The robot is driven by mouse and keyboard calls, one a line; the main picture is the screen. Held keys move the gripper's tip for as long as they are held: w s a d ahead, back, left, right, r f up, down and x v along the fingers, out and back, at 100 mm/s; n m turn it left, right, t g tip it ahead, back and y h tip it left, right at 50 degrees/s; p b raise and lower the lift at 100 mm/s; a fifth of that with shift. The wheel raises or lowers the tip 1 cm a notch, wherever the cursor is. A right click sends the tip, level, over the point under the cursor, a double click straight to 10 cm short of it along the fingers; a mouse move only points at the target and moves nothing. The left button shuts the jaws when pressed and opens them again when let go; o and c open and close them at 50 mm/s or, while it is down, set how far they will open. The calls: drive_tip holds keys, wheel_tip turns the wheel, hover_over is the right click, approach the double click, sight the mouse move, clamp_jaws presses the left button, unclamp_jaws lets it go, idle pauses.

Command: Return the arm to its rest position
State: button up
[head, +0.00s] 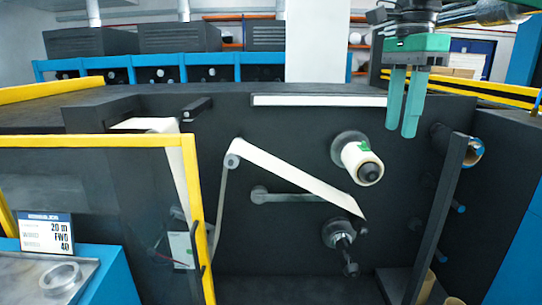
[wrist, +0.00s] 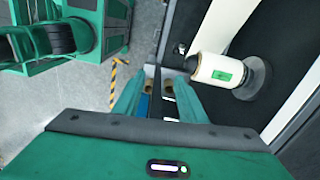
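My gripper (head: 403,127) is up at the right in the head view, teal, with its two fingers pointing down. It is above and to the right of the white roll (head: 355,157) with a green label, which sits on the upper spindle. In the wrist view my gripper (wrist: 160,85) has its fingers apart with a gap between them, and nothing is held. The white roll (wrist: 209,68) is to the right of the fingers there, apart from them. A white web (head: 295,175) runs down to the right. The lower spindle (head: 340,238) carries no visible roll.
A dark upright panel (head: 438,215) stands at the right, with a brown-cored roll (head: 475,150) beside it. A yellow-framed guard (head: 200,215) and a small display (head: 47,233) are at the left. The wrist view shows grey floor (wrist: 50,100) at the left.

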drive_tip(key=s+d+f+n, duration=0.2)
drive_tip(key=s+d+f, duration=0.2)
drive_tip(key=d+f, duration=0.25)
drive_tip(key=s+d+f+n, duration=0.2)
drive_tip(key=s+d+f, duration=0.3)
drive_tip(key=f, duration=0.3)
drive_tip(key=s+d+f+n, duration=0.2)
drive_tip(key=s+f+n, duration=0.1)
drive_tip(key=s+f, duration=0.4)
drive_tip(key=s+d+f+n, duration=0.2)
drive_tip(key=s+f+n, duration=0.1)
drive_tip(key=s+f, duration=0.5)
wheel_tip(320, 180, down, 2)
drive_tip(key=shift+d+f+n, duration=0.1)
drive_tip(key=shift+d+n, duration=0.2)
drive_tip(key=shift+s, duration=0.1)
drive_tip(key=shift+w+f, duration=0.2)
drive_tip(key=shift+w, duration=0.4)
drive_tip(key=shift+c, duration=0.9)
drive_tip(key=shift+a, duration=0.1)
